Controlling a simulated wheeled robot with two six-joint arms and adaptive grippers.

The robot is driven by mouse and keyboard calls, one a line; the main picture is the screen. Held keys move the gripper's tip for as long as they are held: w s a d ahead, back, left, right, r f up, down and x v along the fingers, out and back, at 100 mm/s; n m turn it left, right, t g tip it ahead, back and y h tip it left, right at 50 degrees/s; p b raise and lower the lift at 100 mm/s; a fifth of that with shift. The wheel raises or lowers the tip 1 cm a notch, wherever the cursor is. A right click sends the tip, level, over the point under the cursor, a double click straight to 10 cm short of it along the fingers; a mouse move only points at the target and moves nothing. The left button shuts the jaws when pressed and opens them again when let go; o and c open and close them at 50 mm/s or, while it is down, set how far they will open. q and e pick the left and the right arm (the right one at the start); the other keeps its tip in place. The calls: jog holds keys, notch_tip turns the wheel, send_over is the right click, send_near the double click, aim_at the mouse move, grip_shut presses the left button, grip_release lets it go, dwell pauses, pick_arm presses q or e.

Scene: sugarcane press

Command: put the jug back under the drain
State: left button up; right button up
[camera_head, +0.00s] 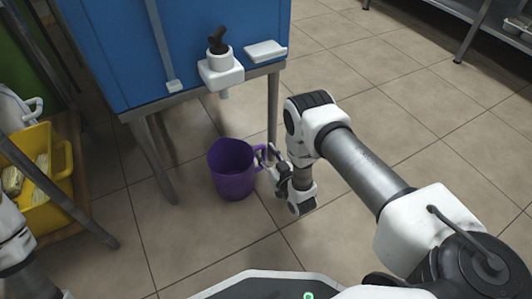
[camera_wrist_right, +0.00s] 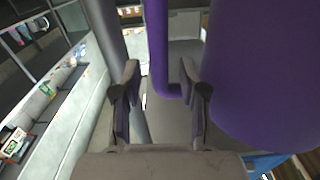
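The purple jug (camera_head: 230,172) is upright on or close to the tiled floor, below and in front of the blue press housing. The drain (camera_head: 224,93) is a short pipe under a white block on the housing front, above the jug in the picture. My right gripper (camera_head: 268,158) is at the handle side of the jug. In the right wrist view, my right gripper (camera_wrist_right: 160,88) has its fingers apart, with the purple handle (camera_wrist_right: 158,45) between them and the jug body (camera_wrist_right: 262,75) to the right. A gap shows left of the handle. My left gripper is out of view.
The blue housing (camera_head: 120,50) stands on metal legs, one close behind my right gripper. A yellow crate (camera_head: 62,160) with pale pieces is at left on a wooden surface. A metal shelf (camera_head: 470,20) is at upper right. The floor in front of the jug is clear.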

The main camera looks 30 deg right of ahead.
jog(key=shift+r, duration=0.1)
jog(key=s+a+f+g+p, duration=0.2)
jog(key=s+g+p, duration=0.7)
jog(key=s, duration=0.7)
pick_arm(q)
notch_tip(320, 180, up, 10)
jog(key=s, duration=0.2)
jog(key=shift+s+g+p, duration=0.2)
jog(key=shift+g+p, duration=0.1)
jog(key=shift+p, duration=0.1)
pick_arm(e)
jog(key=s+r+g, duration=0.4)
jog(key=s, duration=0.5)
jog(key=s+a+r+g+h, duration=0.1)
jog(key=s+r+g, duration=0.3)
jog(key=s, duration=0.5)
jog(key=shift+s+a+g, duration=0.3)
jog(key=shift+s+g, duration=0.1)
jog(key=shift+g, duration=0.1)
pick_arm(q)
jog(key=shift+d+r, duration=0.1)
pick_arm(e)
jog(key=shift+r, duration=0.1)
pick_arm(q)
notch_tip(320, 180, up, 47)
jog(key=p, duration=4.7)
pick_arm(e)
notch_tip(320, 180, up, 47)
